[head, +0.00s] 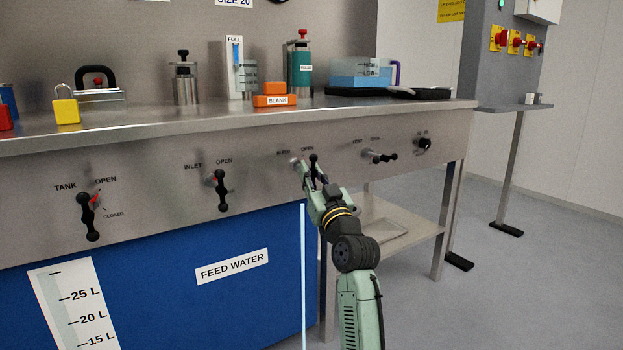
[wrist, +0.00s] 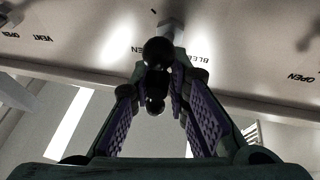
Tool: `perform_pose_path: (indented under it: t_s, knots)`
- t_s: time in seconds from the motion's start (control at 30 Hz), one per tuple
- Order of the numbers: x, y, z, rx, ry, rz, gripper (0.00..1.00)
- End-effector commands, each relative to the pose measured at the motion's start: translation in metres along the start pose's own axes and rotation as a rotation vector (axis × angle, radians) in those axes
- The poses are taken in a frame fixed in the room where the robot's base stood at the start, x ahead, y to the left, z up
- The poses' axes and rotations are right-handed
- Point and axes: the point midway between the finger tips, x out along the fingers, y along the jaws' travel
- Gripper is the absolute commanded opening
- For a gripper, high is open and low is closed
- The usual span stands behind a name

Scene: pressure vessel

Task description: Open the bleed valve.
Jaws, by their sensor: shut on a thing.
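The bleed valve's black ball-ended handle (head: 314,158) is on the steel front panel, under the labels "BLEED" and "OPEN". In the wrist view the handle (wrist: 157,50) lies between the two purple-padded fingers, with one black ball above and another lower between the pads. My gripper (head: 312,173) reaches up to it from below, and its fingers (wrist: 157,85) are shut on the handle. In the head view the gripper partly hides the lower part of the handle, so its exact angle is hard to read.
The vent handle (head: 380,156) and a black knob (head: 424,144) are to the right; the inlet handle (head: 221,190) and tank handle (head: 90,215) are to the left. The bench top (head: 200,115) overhangs above. A lower shelf (head: 400,225) stands behind my arm. Open floor lies right.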

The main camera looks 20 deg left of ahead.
Motion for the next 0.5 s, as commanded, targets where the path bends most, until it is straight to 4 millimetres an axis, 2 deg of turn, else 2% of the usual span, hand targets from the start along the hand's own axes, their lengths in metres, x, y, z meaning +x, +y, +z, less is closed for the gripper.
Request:
perform_pose_path:
  t_s: [0.03,0.2,0.23,0.43,0.5]
  knots:
    - [-0.0012,0.0111,-0.0011,-0.006,0.001,0.019,0.00]
    - [-0.0012,0.0113,-0.0014,-0.006,0.002,0.020,0.00]
    - [-0.0012,0.0113,-0.0015,-0.006,0.002,0.020,0.17]
    - [-0.0013,0.0097,-0.0015,-0.004,0.003,0.017,0.31]
    - [-0.0012,0.0086,-0.0015,-0.003,0.003,0.015,0.32]
